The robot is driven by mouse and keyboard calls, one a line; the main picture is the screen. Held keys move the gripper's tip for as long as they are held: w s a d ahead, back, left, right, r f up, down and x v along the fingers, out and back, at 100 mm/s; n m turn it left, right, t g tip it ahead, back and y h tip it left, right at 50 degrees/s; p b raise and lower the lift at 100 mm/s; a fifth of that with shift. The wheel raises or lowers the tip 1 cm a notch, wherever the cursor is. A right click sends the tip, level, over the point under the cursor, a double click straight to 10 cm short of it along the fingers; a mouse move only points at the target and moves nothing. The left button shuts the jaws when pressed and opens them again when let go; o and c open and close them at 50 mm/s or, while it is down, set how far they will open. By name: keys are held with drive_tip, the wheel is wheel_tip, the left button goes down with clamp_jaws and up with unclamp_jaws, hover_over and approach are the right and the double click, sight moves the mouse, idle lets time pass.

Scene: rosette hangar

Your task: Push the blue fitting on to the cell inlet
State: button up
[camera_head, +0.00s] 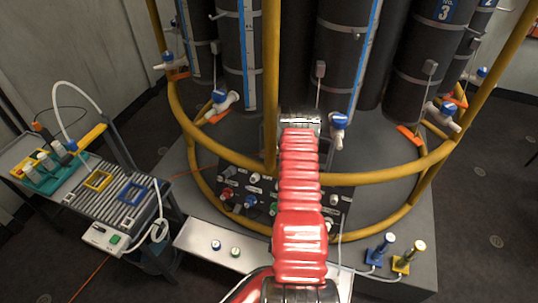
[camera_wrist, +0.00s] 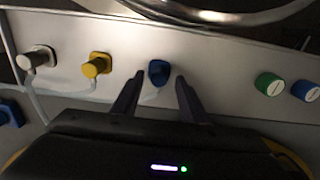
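The blue fitting (camera_wrist: 158,72) is on a pale metal strip (camera_wrist: 212,62) in the wrist view, with a thin pale tube by its lower side. My gripper (camera_wrist: 157,84) is open, its two dark fingers on either side of the blue fitting, with visible gaps. I cannot tell how deep the fingers reach. A yellow fitting (camera_wrist: 96,65) and a pale grey fitting (camera_wrist: 38,60) stand to its left. The cell inlet is not identifiable in either view. In the head view my red arm covers the middle, and the gripper does not show clearly.
Green (camera_wrist: 269,84) and blue (camera_wrist: 305,90) caps sit right on the strip. The head view shows a yellow rail (camera_head: 360,178) around dark cylinders (camera_head: 340,60), a cart (camera_head: 100,200) at left, and blue (camera_head: 380,250) and yellow (camera_head: 408,256) stands at right. Dark floor lies beyond.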

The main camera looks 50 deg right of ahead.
drive_tip(key=shift+f, duration=1.2)
drive_tip(key=shift+s, duration=0.1)
drive_tip(key=shift+c, duration=0.6)
clamp_jaws()
drive_tip(key=shift+r, duration=0.15)
drive_tip(key=shift+d+r, duration=0.1)
drive_tip(key=shift+r, duration=0.3)
drive_tip(key=shift+r, duration=0.35)
drive_tip(key=shift+r, duration=0.35)
drive_tip(key=shift+r, duration=0.35)
